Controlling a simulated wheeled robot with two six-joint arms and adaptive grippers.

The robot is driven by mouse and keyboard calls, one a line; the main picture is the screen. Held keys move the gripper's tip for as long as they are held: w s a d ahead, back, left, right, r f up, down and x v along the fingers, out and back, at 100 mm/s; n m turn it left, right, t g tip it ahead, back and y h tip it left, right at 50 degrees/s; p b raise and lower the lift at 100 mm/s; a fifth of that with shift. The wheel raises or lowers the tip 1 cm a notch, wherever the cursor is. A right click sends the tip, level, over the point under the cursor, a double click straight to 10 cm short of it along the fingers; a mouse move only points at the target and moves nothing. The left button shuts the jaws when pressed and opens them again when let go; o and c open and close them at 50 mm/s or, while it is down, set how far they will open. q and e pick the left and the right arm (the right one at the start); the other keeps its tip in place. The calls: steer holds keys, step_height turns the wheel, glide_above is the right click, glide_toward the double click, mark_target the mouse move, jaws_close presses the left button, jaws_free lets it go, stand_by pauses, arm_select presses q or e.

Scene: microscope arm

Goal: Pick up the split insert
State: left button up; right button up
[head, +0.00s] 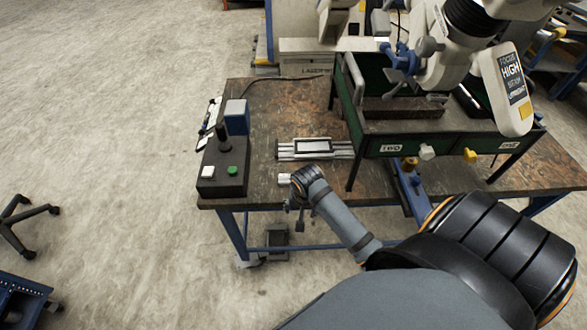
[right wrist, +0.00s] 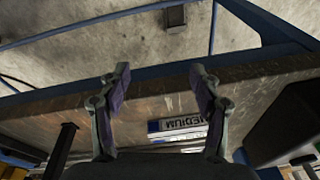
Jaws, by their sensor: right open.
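My right gripper (head: 297,208) is at the front edge of the workbench, seen from above in the head view. In the right wrist view the right gripper (right wrist: 160,85) has its two fingers wide apart with nothing between the tips. A small white block (head: 284,179) lies on the bench just beside the wrist, partly hidden by it. I cannot tell for certain which piece is the split insert. My left gripper is not in view.
A silver slotted fixture (head: 315,148) lies behind the white block. A dark control box (head: 224,165) with white and green buttons stands left. A green frame (head: 435,138) with a microscope arm (head: 470,45) stands right. The bench's front left is partly clear.

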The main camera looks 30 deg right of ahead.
steer(key=w+d+r+m+g, duration=0.2)
steer(key=w+d+r+m, duration=0.3)
steer(key=w+r+m, duration=0.9)
steer(key=shift+m+y, duration=0.3)
steer(key=shift+m, duration=0.6)
steer(key=s+f+b, duration=0.1)
steer(key=f, duration=0.1)
steer(key=s+f+b, duration=0.1)
steer(key=f+b, duration=0.1)
steer(key=s+f+b, duration=0.1)
steer(key=f+b, duration=0.1)
steer(key=shift+s+f, duration=0.2)
steer(key=shift+f, duration=0.2)
steer(key=f+b, duration=0.2)
steer(key=b, duration=0.1)
steer(key=f+b, duration=0.1)
steer(key=f, duration=0.1)
steer(key=shift+w, duration=0.25)
steer(key=shift+f, duration=0.4)
steer(key=shift+w+f, duration=0.1)
steer(key=shift+f, duration=0.15)
steer(key=shift+r, duration=0.1)
steer(key=shift+c, duration=1.4)
jaws_close()
